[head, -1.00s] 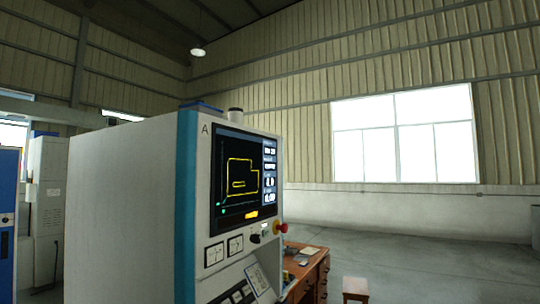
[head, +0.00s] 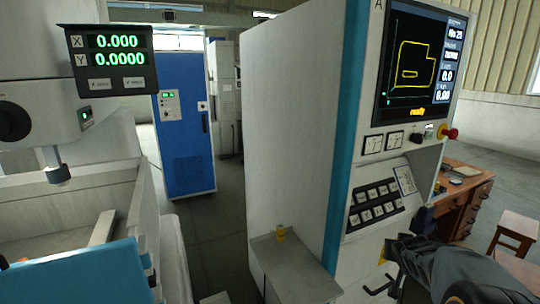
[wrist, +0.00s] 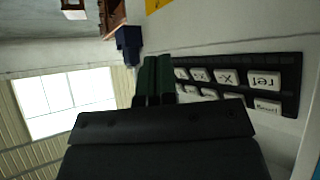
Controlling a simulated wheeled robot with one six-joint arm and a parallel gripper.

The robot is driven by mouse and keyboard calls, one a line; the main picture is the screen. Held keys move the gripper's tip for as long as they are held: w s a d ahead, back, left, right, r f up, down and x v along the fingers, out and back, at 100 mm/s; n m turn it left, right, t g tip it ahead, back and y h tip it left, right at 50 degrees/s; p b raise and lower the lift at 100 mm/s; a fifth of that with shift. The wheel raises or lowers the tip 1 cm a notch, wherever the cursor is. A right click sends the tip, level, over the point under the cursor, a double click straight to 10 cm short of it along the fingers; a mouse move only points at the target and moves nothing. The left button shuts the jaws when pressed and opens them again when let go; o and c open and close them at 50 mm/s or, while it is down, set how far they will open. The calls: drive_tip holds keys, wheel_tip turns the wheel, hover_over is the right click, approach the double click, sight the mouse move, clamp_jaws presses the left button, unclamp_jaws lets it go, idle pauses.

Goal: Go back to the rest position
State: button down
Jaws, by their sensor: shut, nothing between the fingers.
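My gripper (head: 388,250) shows at the lower right of the head view, in front of the control cabinet (head: 290,130) and below its sloped key panel (head: 375,207). In the wrist view the two dark green fingers (wrist: 153,78) are together with nothing between them. White keys on a black keypad (wrist: 236,80) lie close to the right of the fingers there. I cannot tell whether the fingertips touch the cabinet. The cabinet screen (head: 415,65) shows a yellow outline.
A machine with an X/Y readout (head: 112,58) stands at the left. A wooden desk (head: 468,200) and stool (head: 515,232) stand at the right. A blue cabinet (head: 185,130) is behind.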

drive_tip(key=s+a+r+n+g+y, duration=0.1)
drive_tip(key=s+a+n+g+y, duration=0.3)
drive_tip(key=s+a, duration=1.6)
drive_tip(key=shift+a+r+n+g+y, duration=0.2)
drive_tip(key=shift+a+n+g+y, duration=0.1)
drive_tip(key=shift+g, duration=0.1)
drive_tip(key=shift+d, duration=0.1)
